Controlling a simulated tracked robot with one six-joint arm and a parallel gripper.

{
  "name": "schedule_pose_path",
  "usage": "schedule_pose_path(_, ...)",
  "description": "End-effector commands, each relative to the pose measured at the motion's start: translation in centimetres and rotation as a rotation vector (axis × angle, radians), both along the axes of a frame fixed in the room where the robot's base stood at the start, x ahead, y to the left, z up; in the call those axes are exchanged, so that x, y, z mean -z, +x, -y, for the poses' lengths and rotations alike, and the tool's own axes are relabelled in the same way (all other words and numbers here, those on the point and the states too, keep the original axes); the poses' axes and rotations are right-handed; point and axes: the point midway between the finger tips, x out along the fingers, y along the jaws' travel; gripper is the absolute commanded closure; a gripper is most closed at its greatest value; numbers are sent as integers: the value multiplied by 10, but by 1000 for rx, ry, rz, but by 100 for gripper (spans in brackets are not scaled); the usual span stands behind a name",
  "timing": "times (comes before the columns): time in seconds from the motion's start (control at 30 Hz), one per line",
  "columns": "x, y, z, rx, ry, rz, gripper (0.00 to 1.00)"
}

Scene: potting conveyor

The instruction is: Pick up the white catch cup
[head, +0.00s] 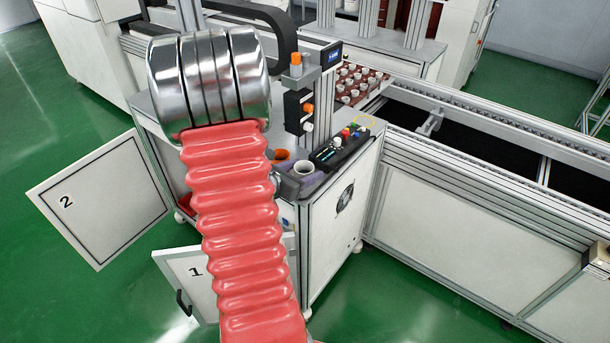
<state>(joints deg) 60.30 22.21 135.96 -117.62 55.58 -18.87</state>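A white cup (303,169) with a dark opening stands upright on the near corner of the machine's worktop, beside a button panel; it looks like the catch cup. A small orange-brown round thing (282,155) sits just behind and left of it. My red ribbed arm with its chrome end rises in front, left of the cup, and hides part of the worktop. My gripper does not show, so I cannot see its fingers or whether it holds anything.
A black button panel (340,149) lies right of the cup, and an upright post with orange knobs (297,62) stands behind it. A brown tray (375,95) holds several small white cups. An open cabinet door marked 2 (103,205) juts out left. A conveyor (480,160) runs right.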

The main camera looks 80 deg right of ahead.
Motion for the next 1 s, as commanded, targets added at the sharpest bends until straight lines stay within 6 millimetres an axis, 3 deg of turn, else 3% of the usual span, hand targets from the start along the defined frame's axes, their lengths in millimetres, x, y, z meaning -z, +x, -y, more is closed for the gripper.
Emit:
schedule_pose_path(0.43, 0, 0, 0, 0, 0, 0, 76)
schedule_pose_path(0.77, -2, 0, 0, 0, -1, 0, 78)
schedule_pose_path(1.0, -19, 0, 0, 3, -4, 2, 78)
